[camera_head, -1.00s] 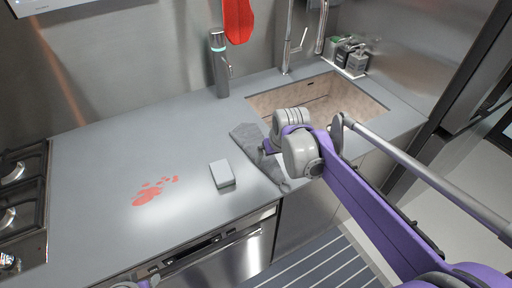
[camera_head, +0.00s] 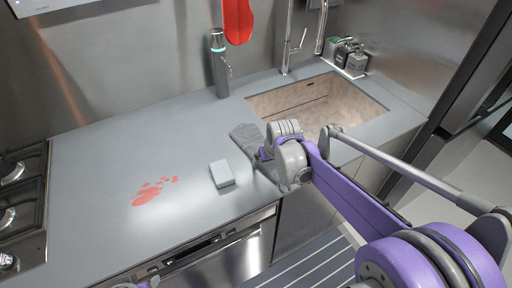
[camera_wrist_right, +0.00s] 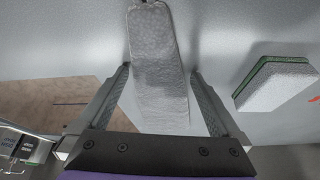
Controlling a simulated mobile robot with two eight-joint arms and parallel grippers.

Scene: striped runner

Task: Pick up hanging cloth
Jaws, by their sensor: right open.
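A grey cloth (camera_head: 246,134) lies on the counter (camera_head: 110,160) just left of the sink. In the head view my right wrist hides its front part, so I cannot tell whether it hangs over the edge. In the right wrist view the cloth (camera_wrist_right: 158,50) runs as a long strip between the fingers. My right gripper (camera_head: 264,154) is low at the cloth; in the right wrist view the gripper (camera_wrist_right: 160,71) is open, one finger on each side of the cloth. Contact is not clear. My left gripper's fingers are not seen.
A white and green sponge (camera_wrist_right: 278,82) lies beside the cloth; it also shows in the head view (camera_head: 222,173). Red stains (camera_head: 153,191) mark the counter. The sink (camera_head: 320,103), a grey dispenser (camera_head: 219,65) and a hanging red item (camera_head: 238,20) are behind. A stove (camera_head: 20,200) is left.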

